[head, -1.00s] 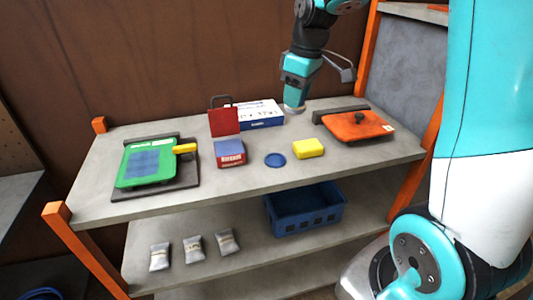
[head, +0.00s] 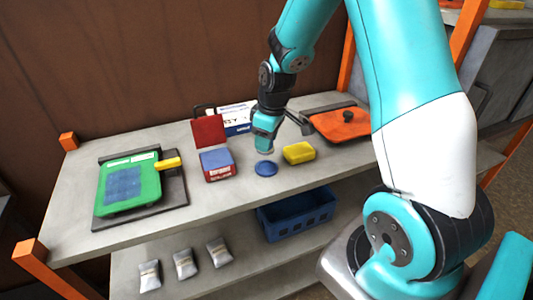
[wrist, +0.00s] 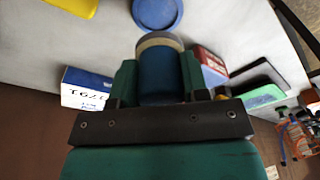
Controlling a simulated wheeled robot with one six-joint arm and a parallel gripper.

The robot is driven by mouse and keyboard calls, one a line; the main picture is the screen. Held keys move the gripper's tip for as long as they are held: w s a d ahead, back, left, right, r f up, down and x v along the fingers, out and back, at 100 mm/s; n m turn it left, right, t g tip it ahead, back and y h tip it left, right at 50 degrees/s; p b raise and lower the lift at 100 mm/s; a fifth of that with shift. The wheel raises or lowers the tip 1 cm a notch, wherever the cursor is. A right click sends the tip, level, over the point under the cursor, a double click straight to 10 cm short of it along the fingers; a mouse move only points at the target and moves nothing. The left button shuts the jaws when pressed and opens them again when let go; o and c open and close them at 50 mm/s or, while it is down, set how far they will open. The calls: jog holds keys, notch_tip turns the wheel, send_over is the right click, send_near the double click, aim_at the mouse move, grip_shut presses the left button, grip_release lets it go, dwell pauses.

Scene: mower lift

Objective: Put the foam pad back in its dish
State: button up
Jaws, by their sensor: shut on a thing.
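My gripper (head: 266,140) points down over the shelf top. In the wrist view, my gripper (wrist: 157,85) has its green fingers shut on the sides of the foam pad (wrist: 160,60), a round blue piece with a pale tan end. The pale end of the foam pad (head: 265,151) shows just under my gripper in the head view. The blue round dish (head: 265,169) lies flat on the shelf top, a little nearer the front than the pad. The dish (wrist: 157,12) also shows in the wrist view, beyond the pad's end. The pad appears above the shelf, apart from the dish.
A yellow block (head: 299,153) stands close right of the dish. A red box (head: 217,164) with a blue top is to the left. A blue-and-white carton (head: 238,117) and an orange plate (head: 340,124) stand behind. A green board (head: 129,184) lies far left.

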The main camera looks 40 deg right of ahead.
jog(key=shift+f+p, duration=0.4)
jog(key=shift+f, duration=2.6)
jog(key=shift+f, duration=0.15)
jog(key=o, duration=1)
jog(key=shift+o, duration=0.2)
